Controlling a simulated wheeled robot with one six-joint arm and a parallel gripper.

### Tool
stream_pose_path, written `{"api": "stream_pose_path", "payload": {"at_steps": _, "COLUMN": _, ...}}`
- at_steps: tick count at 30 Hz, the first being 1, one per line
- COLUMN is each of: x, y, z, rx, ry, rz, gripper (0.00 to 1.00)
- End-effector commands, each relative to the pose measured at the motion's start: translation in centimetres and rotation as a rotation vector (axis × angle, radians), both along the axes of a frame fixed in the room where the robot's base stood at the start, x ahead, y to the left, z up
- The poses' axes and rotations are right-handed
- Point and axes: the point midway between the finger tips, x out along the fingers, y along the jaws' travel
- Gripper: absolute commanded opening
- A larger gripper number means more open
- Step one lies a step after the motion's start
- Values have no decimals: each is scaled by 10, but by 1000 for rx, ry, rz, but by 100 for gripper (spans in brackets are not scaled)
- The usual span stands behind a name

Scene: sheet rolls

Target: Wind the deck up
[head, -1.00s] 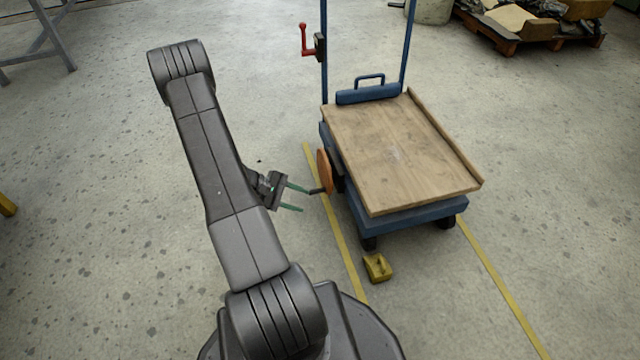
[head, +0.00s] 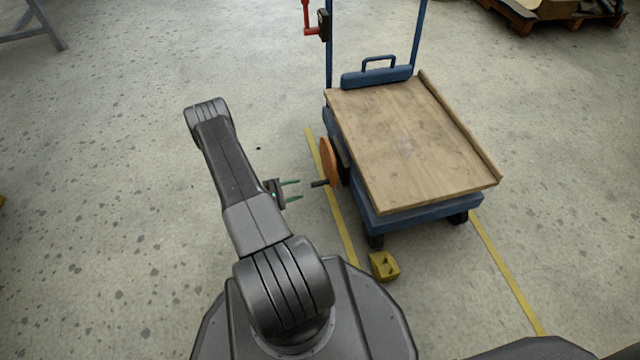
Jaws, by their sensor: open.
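The deck (head: 410,140) is a flat wooden board with a raised lip on its right side, on a blue wheeled cart (head: 425,219). An orange handwheel (head: 327,162) is on the cart's left side, with a dark crank handle (head: 318,184) sticking out to the left. My gripper (head: 291,190) is open and empty, its green fingers pointing right at the handle. A small gap shows between the fingertips and the handle. The mechanism under the deck is hidden.
A red crank lever (head: 307,18) is on the cart's left upright. A yellow block (head: 384,265) lies on the floor by the cart's front wheel. Yellow floor lines (head: 508,280) flank the cart. A loaded pallet (head: 545,12) is at the top right.

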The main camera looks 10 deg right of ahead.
Motion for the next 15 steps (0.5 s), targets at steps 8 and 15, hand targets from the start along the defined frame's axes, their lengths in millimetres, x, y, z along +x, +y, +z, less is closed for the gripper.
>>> {"api": "stream_pose_path", "payload": {"at_steps": 8, "x": 14, "y": -49, "z": -19, "rx": 1, "ry": 0, "rz": -5, "gripper": 41}}
{"api": "stream_pose_path", "payload": {"at_steps": 15, "x": 24, "y": -84, "z": -29, "rx": 1, "ry": -1, "rz": -4, "gripper": 41}}
